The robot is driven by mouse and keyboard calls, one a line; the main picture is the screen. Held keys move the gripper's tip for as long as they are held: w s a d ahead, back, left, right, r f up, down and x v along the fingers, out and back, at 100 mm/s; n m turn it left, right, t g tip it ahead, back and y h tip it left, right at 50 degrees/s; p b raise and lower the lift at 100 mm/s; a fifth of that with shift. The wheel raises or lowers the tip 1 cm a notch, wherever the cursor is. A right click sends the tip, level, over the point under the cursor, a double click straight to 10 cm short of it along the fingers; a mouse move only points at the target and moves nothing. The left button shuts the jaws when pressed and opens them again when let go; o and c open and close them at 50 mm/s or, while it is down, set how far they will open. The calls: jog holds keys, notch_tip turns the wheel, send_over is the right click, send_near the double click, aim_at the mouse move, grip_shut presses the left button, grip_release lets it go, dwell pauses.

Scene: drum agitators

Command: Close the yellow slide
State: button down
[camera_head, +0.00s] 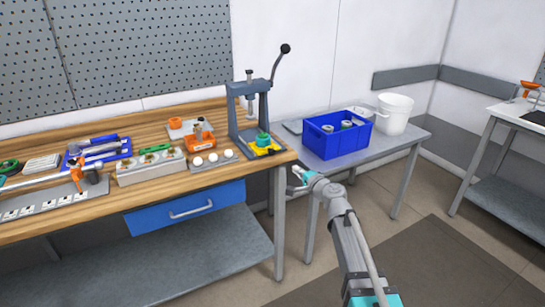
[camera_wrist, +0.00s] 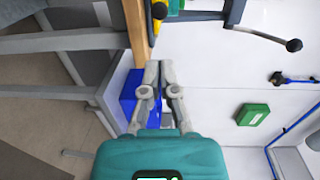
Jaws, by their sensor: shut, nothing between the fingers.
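The yellow slide (camera_head: 271,151) is a flat yellow plate at the foot of the grey lever press (camera_head: 240,124), at the right end of the wooden workbench. A round green part (camera_head: 263,138) sits on it. The slide shows partly at the top edge of the wrist view (camera_wrist: 159,11). How far it sticks out is hard to tell. My gripper (camera_head: 297,170) is just off the bench's right end, to the right of and below the slide in the head view, apart from it. In the wrist view my gripper (camera_wrist: 159,68) has its fingers together and empty.
A blue crate (camera_head: 336,140) and a white bucket (camera_head: 395,114) stand on a grey side table right of the bench. The press lever (camera_head: 280,62) rises up to the right. White balls in a holder (camera_head: 212,160) sit left of the slide. Open floor lies at the right front.

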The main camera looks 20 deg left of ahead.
aim_at(273, 152)
jog(key=shift+a, duration=0.1)
jog(key=b+x, duration=0.1)
jog(key=x, duration=1.2)
jog(key=shift+w+a+f, duration=0.15)
jog(key=shift+w+a, duration=0.1)
jog(key=shift+w, duration=0.05)
jog(key=x, duration=0.8)
jog(key=shift+w+r, duration=0.25)
jog(key=shift+d, duration=0.1)
jog(key=v, duration=1.4)
jog(key=shift+p, duration=0.45)
